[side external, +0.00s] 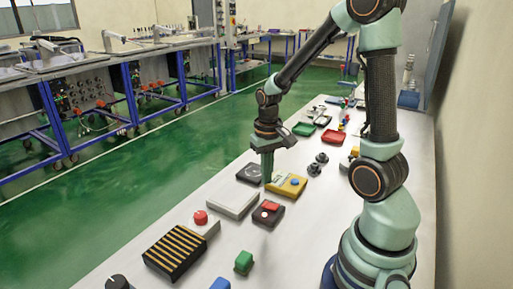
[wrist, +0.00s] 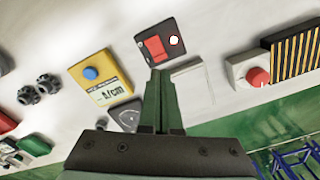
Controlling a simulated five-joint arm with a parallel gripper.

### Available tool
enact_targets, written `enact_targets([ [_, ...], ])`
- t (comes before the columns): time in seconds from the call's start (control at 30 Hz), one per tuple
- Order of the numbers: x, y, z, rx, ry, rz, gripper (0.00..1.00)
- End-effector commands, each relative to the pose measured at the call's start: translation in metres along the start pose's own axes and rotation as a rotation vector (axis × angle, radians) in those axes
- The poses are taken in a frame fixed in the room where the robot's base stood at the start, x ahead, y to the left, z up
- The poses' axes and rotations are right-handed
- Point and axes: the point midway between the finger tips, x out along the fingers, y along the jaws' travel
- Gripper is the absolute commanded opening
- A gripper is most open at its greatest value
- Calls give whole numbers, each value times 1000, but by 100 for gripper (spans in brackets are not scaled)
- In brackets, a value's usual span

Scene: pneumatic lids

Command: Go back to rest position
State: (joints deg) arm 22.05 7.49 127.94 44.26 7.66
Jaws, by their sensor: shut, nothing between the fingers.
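My gripper (side external: 267,168) points down above the white bench, its green fingers shut and empty. In the wrist view the closed fingertips (wrist: 160,78) show just below a dark box with a red switch (wrist: 156,48). In the side view that switch box (side external: 268,213) lies in front of the fingers. A yellow meter with a blue button (side external: 288,186) lies right beside the fingertips; I cannot tell whether they touch. A dark dial box (side external: 250,173) is partly behind the gripper. The fingers partly hide things under them in the wrist view.
A light flat panel (side external: 233,204), a red-button box (side external: 203,222), a black-and-yellow striped block (side external: 175,250) and a green block (side external: 243,262) lie nearer the camera. Black knobs (side external: 317,164) and green and red trays (side external: 304,129) lie farther back. Space above the bench is clear.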

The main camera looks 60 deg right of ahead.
Motion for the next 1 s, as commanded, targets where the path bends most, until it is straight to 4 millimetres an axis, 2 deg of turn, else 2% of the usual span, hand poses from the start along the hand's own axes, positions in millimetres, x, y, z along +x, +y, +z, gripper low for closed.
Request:
enact_targets([
  [0.13,-22,-15,2,-59,58,-9,0],
  [0.27,-55,-36,10,-153,148,-26,0],
  [0.4,-88,-59,26,-263,248,-51,0],
  [0.6,-125,-84,53,-406,380,-93,0],
  [0.8,-143,-96,72,-490,459,-122,0],
  [1.0,-146,-98,77,-510,476,-128,0],
])
